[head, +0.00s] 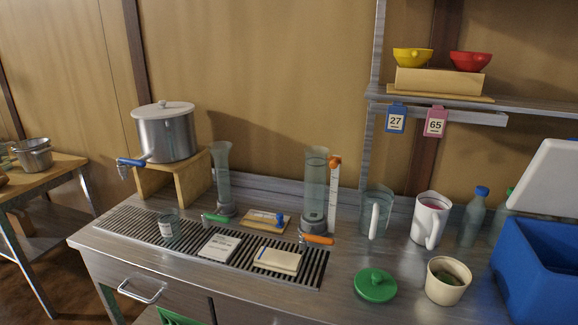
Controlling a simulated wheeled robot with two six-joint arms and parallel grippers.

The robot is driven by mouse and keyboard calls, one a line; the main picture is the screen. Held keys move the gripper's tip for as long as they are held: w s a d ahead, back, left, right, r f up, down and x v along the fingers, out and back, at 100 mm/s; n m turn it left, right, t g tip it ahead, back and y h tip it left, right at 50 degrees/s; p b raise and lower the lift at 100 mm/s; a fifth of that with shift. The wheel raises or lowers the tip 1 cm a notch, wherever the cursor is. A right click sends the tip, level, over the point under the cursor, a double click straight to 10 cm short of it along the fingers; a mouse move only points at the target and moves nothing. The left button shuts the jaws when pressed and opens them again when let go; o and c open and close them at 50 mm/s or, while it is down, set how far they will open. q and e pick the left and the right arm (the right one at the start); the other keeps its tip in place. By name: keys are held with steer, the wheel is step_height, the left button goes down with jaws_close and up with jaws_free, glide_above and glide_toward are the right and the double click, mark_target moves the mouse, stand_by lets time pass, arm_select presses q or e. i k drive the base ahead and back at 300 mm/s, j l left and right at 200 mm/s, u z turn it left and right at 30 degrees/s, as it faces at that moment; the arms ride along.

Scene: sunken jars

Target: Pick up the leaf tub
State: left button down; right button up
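A small cream tub (446,291) stands upright and open on the metal counter at the front right in the head view. Dark green leafy matter (449,275) shows inside it, so it looks like the leaf tub. A round green lid (375,285) with a knob lies on the counter just left of the tub, apart from it. Neither of my grippers is in view, and nothing holds the tub.
A white mug (430,219) and a clear pitcher (376,213) stand behind the tub. A blue bin (537,267) is close on its right. Tall glass cylinders (315,190) and a slatted drain (140,226) are further left. The counter's front edge is near.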

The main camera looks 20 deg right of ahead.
mark_target(448, 278)
steer(key=z, duration=1.8)
